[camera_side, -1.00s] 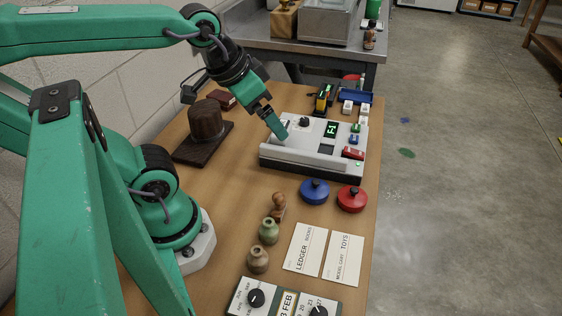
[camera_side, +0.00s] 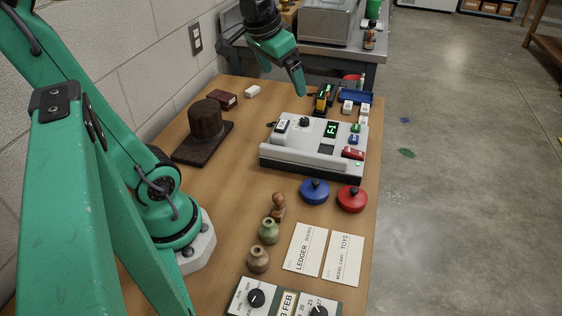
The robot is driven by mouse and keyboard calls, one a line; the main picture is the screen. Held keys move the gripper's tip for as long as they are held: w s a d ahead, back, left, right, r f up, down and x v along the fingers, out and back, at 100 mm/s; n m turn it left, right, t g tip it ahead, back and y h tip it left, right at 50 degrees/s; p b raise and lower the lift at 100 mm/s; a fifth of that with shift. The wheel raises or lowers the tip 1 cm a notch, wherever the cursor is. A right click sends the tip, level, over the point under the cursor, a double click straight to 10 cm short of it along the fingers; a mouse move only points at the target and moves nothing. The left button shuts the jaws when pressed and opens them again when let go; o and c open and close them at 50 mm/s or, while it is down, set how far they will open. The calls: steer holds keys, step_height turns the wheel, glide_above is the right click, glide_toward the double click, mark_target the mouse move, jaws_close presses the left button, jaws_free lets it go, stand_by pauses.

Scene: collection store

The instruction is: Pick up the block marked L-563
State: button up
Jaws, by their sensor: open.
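Several small white blocks are in view, and their marks are too small to read, so I cannot tell which is L-563. One white block (camera_side: 252,91) lies at the far left of the wooden table. A white piece with a dark mark (camera_side: 281,126) sits at the left end of the grey machine (camera_side: 310,160). More white blocks (camera_side: 347,107) stand at the far right, near a blue tray (camera_side: 355,96). My gripper (camera_side: 283,80) is open, with nothing seen between its fingers. It hangs above the far part of the table, behind the machine.
A brown hat on a dark base (camera_side: 206,122) and a dark red box (camera_side: 222,99) stand at left. A toy vehicle (camera_side: 322,101) is right of my gripper. Blue (camera_side: 314,191) and red (camera_side: 352,199) round pieces and two cards (camera_side: 305,248) lie nearer.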

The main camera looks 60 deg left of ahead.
steer(key=w+a+f+n+g, duration=0.1)
steer(key=w+a, duration=0.4)
steer(key=a, duration=0.5)
steer(key=n+g+h, duration=0.1)
steer(key=n+g, duration=0.2)
steer(key=n, duration=0.1)
glide_above(221, 95)
step_height(221, 95, down, 18)
steer(key=shift+a+f, duration=0.15)
steer(key=shift+f, duration=1.35)
steer(key=shift+f, duration=0.1)
steer(key=shift+f, duration=2.5)
steer(key=shift+c, duration=0.2)
